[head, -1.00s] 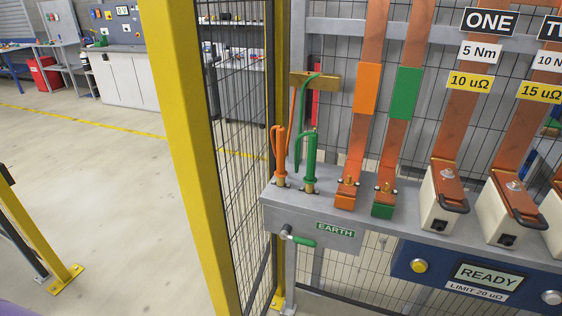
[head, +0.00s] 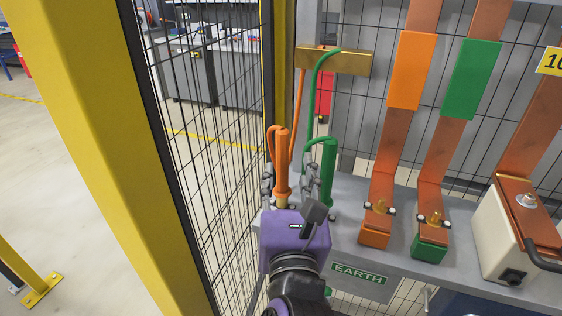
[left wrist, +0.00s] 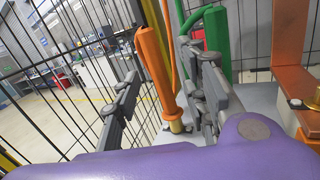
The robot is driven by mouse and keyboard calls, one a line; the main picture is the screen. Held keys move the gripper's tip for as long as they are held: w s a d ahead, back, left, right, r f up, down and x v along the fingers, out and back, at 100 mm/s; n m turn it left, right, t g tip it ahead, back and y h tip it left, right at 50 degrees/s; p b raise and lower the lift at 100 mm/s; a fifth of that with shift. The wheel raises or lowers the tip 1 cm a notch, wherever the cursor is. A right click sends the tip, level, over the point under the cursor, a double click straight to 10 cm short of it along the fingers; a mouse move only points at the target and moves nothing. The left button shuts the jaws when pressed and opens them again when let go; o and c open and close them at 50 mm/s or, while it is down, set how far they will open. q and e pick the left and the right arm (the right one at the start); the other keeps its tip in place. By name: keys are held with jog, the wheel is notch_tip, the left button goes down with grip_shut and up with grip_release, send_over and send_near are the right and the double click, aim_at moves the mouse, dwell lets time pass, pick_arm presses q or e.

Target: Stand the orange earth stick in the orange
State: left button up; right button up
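The orange earth stick (head: 282,161) stands upright at the left end of the grey shelf, its brass foot in a holder there. It also shows in the left wrist view (left wrist: 155,70). My left gripper (head: 290,182) is open, with one finger on each side of the orange stick; the wrist view shows a gap to the left finger. The green earth stick (head: 328,166) stands just right of it. The orange block (head: 373,238) with a brass stud sits at the foot of the orange-marked copper bar (head: 411,70). My right gripper is not in view.
A green block (head: 428,249) with a stud stands right of the orange one. Orange and green cables hang from a brass bracket (head: 334,60). A yellow post (head: 90,120) and mesh fence stand close on the left. A white unit (head: 505,240) stands at right.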

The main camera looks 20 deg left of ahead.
aim_at(282, 166)
pick_arm(q)
jog(key=shift+w+a+f+n+g, duration=0.1)
jog(key=shift+w+f+n+g, duration=0.1)
jog(key=shift+f+n+g, duration=0.15)
jog(key=shift+w+a+f+n+g, duration=0.15)
jog(key=shift+f+n, duration=0.1)
jog(key=shift+f, duration=0.2)
jog(key=p+x, duration=0.1)
jog(key=x, duration=0.4)
jog(key=shift+w+a+f+p, duration=0.15)
jog(key=shift+w+a+p, duration=0.05)
jog(key=shift+a+p, duration=0.2)
jog(key=shift+w+a, duration=0.1)
jog(key=shift+w, duration=0.2)
jog(key=shift+w+f, duration=0.15)
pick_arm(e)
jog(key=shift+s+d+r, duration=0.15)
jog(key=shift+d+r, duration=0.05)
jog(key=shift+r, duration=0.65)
pick_arm(q)
grip_shut()
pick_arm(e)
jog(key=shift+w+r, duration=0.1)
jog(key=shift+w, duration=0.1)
